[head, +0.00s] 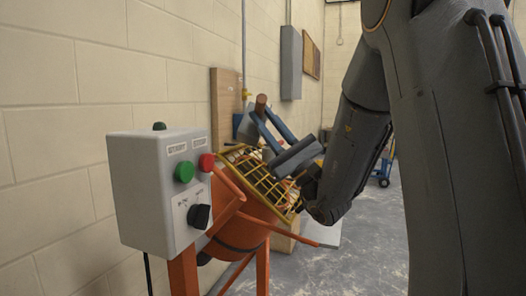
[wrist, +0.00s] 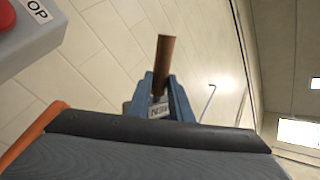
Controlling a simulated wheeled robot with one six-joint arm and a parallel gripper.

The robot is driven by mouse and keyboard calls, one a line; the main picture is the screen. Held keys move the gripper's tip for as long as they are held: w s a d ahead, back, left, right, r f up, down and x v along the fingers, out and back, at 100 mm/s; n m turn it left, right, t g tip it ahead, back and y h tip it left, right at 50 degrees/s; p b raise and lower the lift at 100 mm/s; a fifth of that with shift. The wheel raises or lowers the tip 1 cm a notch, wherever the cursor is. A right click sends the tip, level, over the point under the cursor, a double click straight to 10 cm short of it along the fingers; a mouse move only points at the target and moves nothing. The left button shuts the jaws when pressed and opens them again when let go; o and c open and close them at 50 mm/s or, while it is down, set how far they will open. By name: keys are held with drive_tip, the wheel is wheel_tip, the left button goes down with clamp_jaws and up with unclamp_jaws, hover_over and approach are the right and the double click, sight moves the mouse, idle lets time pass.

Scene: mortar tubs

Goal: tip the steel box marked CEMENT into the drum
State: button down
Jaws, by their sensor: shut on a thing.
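My gripper (head: 264,118) has its blue fingers shut on a brown wooden handle (head: 261,102), above the mouth of the orange drum (head: 240,228). A small grey steel box (head: 246,126) shows behind the fingers, at the handle. In the wrist view the handle (wrist: 164,62) stands up between the fingertips, and part of a label with a few letters (wrist: 158,110) shows between the fingers. The whole word cannot be read. Most of the box is hidden by my gripper, so its tilt and contents cannot be told.
A yellow wire guard (head: 262,172) covers the drum mouth close under my gripper. A grey control box (head: 150,190) with green and red buttons stands in front at the left. A block wall (head: 60,130) runs along the left. Bare floor (head: 350,255) lies to the right.

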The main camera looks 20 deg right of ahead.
drive_tip(key=shift+a+r+g+p, duration=0.15)
drive_tip(key=shift+r+g+p, duration=0.3)
drive_tip(key=shift+p, duration=0.65)
drive_tip(key=shift+w+f, duration=0.1)
drive_tip(key=shift+f, duration=0.1)
drive_tip(key=shift+n, duration=0.3)
drive_tip(key=p, duration=0.3)
drive_tip(key=shift+a+r+g, duration=0.15)
drive_tip(key=shift+r+g, duration=0.1)
drive_tip(key=shift+r, duration=0.15)
drive_tip(key=n+g+p, duration=0.1)
drive_tip(key=p, duration=0.4)
drive_tip(key=a+g+p, duration=0.1)
drive_tip(key=p, duration=0.5)
drive_tip(key=shift+w+a+n, duration=0.2)
drive_tip(key=shift+w+n, duration=0.05)
drive_tip(key=shift+n, duration=0.15)
